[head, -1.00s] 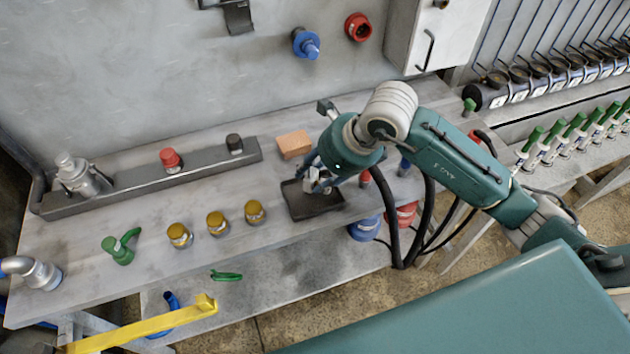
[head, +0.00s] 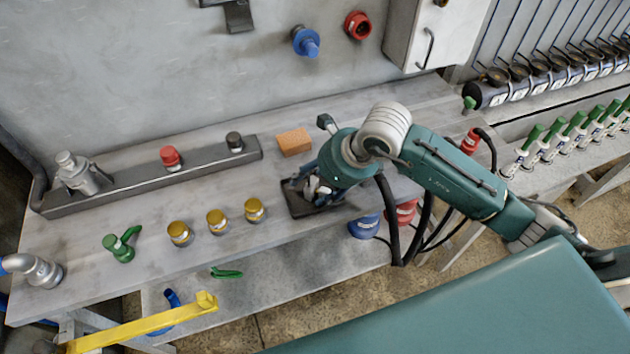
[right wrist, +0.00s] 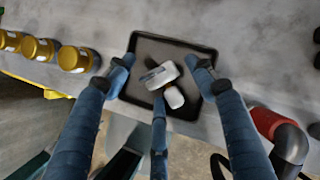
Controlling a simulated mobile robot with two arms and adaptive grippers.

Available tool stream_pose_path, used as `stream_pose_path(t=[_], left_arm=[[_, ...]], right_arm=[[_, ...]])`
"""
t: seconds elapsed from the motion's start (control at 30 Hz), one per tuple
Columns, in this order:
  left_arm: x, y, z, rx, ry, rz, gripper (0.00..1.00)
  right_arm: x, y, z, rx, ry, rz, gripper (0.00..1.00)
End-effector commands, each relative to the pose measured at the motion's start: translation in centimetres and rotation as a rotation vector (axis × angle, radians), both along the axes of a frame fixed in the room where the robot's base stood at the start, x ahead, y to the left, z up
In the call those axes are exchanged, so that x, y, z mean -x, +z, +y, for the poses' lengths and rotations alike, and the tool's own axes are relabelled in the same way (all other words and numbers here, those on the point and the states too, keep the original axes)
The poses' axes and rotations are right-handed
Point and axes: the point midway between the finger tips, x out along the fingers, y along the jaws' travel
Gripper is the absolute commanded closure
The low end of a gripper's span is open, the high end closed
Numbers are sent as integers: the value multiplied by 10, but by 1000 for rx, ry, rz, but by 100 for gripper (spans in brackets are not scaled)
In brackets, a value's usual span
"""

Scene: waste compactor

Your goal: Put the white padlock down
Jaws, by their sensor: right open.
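The white padlock (right wrist: 158,76) shows in the right wrist view, with a white rounded part (right wrist: 174,97) beside it. It lies over the floor of a shallow black tray (right wrist: 208,52), apparently resting in it. The tray (head: 300,210) also shows in the head view, near the front edge of the bench. My right gripper (right wrist: 161,68) is open, its blue fingers spread around the padlock, with gaps at both sides. In the head view my right gripper (head: 312,186) is low over the tray and hides much of it. My left gripper is not in view.
Several yellow-capped items (head: 217,222) stand left of the tray. An orange block (head: 294,142) lies behind it. A grey rail (head: 130,178) with red and black knobs runs along the back. A red cylinder (right wrist: 268,122) stands right of the tray in the wrist view.

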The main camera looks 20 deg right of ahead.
Motion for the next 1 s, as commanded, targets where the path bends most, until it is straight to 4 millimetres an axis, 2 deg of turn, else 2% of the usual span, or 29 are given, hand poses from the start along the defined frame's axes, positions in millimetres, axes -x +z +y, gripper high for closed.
stream_pose_path(t=[0.13,0.23,0.5,0.7,1.0], left_arm=[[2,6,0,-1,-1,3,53],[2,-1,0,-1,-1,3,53],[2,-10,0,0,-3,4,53],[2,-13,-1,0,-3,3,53],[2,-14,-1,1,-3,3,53]], right_arm=[[0,6,0,0,0,0,45],[5,15,-5,1,0,-4,45],[26,67,-23,3,0,-7,45],[40,96,-32,1,0,-4,45],[46,108,-35,0,1,0,45]])
